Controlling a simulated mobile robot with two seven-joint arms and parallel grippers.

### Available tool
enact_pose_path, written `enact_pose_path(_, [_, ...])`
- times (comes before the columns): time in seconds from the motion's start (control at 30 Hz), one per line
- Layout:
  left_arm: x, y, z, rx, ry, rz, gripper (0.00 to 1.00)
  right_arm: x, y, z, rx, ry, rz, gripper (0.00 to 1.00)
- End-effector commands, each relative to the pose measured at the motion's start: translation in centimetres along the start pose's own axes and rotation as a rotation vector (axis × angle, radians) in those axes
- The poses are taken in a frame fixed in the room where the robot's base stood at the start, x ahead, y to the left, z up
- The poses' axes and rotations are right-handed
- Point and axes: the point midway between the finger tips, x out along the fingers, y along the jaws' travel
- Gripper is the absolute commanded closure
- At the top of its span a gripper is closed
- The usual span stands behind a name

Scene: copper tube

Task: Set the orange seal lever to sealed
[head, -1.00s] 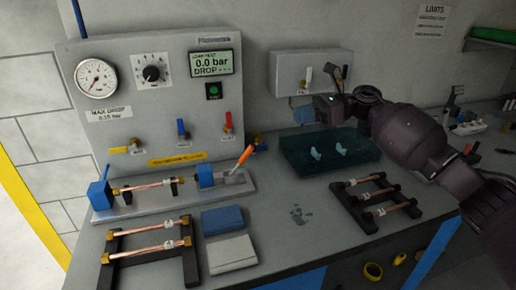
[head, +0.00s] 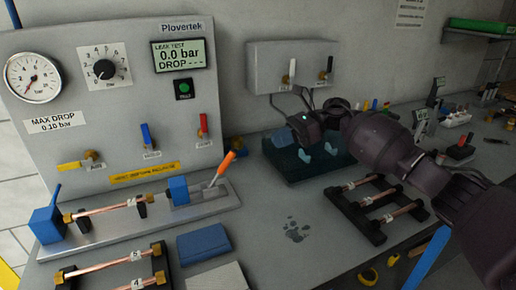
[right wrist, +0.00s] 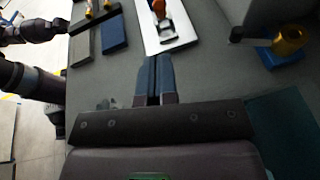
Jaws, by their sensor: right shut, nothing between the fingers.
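The orange seal lever (head: 220,168) stands tilted up to the right on a metal clamp (head: 200,195) at the right end of the test fixture. It also shows at the top edge of the right wrist view (right wrist: 158,7), beyond the fingertips and apart from them. My right gripper (head: 294,100) is shut and empty, raised over the bench near the dark tray, to the right of the lever. In the right wrist view its two fingers (right wrist: 154,72) lie together. My left gripper is not seen in the head view.
A copper tube (head: 112,208) lies in the fixture, left of the blue block (head: 178,189). Blue (head: 204,243) and grey pads lie in front. A dark teal tray (head: 285,168) and a tube rack (head: 345,205) stand right. Bench between fixture and rack is mostly clear.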

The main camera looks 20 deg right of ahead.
Motion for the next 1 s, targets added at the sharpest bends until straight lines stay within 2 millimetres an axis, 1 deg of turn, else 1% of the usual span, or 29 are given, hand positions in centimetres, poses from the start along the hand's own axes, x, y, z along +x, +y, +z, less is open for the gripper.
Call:
enact_pose_path(0.17, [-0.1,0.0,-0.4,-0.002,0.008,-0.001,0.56,2.2,0.1,0.2,-0.001,-0.002,0.003,1.0])
enact_pose_path(0.4, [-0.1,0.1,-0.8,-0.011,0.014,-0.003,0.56,6.2,0.1,0.1,0.0,-0.002,0.002,1.0])
enact_pose_path(0.6, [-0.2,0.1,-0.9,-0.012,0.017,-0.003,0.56,8.6,0.0,0.1,0.0,-0.001,0.001,1.0])
enact_pose_path(0.77, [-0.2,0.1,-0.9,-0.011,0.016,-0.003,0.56,9.5,0.0,0.0,0.0,-0.001,0.001,1.0])
enact_pose_path(1.0, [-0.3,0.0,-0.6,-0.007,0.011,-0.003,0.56,9.7,0.0,0.0,0.001,-0.001,0.001,1.0])
